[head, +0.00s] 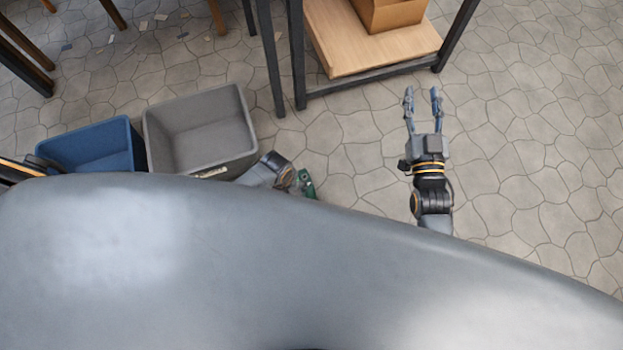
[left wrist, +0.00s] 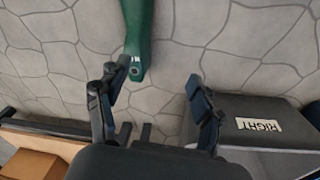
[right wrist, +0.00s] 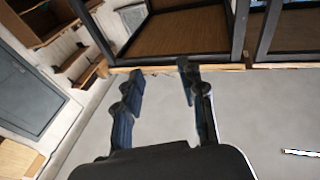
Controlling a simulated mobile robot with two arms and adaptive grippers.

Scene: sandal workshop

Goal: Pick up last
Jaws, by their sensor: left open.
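A dark green last (left wrist: 138,40) lies on the stone floor in the left wrist view. Its lower end, with a small round hole, is close to the left-hand finger; I cannot tell if they touch. A small green part (head: 306,184) shows in the head view, mostly hidden behind my body. My left gripper (left wrist: 155,92) is open, its fingers wide apart with nothing held between them. In the head view it is largely hidden, beside the grey bin. My right gripper (head: 423,94) is open and empty over the floor, and its fingers show in the right wrist view (right wrist: 160,80).
A grey bin (head: 235,115) stands next to a blue bin (head: 128,145) on the left. The grey bin's label (left wrist: 259,125) reads RIGHT. A dark-framed shelf (head: 375,80) with a cardboard box (head: 395,15) stands behind. The floor at right is clear.

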